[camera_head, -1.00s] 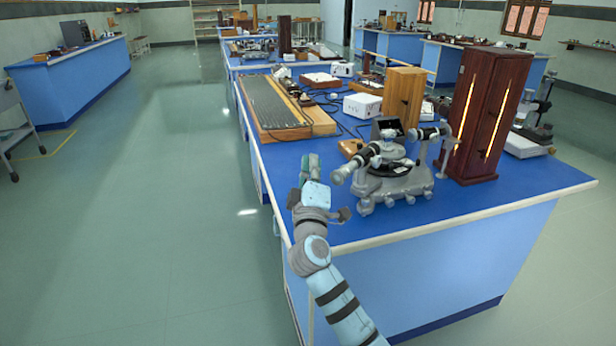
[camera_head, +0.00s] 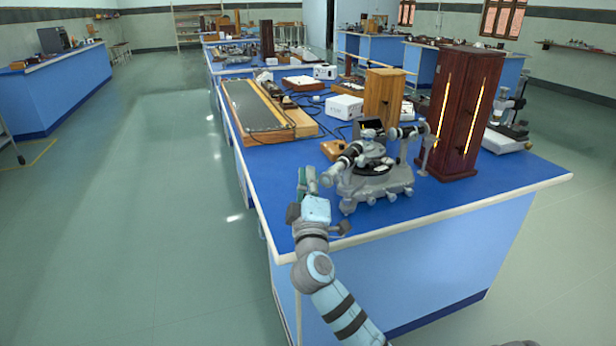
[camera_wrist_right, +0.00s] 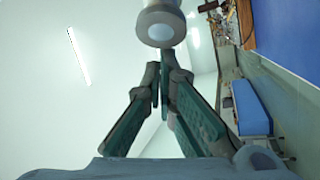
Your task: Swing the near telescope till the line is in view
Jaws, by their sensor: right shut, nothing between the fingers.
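The spectrometer (camera_head: 376,186) stands on the blue bench top. Its near telescope (camera_head: 341,166) points out toward the lower left, with its eyepiece end close to my right gripper. My right gripper (camera_head: 307,176) is shut and empty, just left of that end; I cannot tell whether they touch. In the right wrist view, the shut fingertips (camera_wrist_right: 160,68) are just below a round grey tube end (camera_wrist_right: 161,24) with a pale face. The second tube (camera_head: 409,132) faces the dark wooden lamp housing (camera_head: 465,115), which has glowing slits. My left gripper is out of view.
A wooden box (camera_head: 384,97), a white box (camera_head: 345,107) and a long grey-topped board (camera_head: 254,108) stand farther back on the bench (camera_head: 470,195). The bench's left edge runs beneath my right arm. Floor (camera_head: 130,230) is open to the left.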

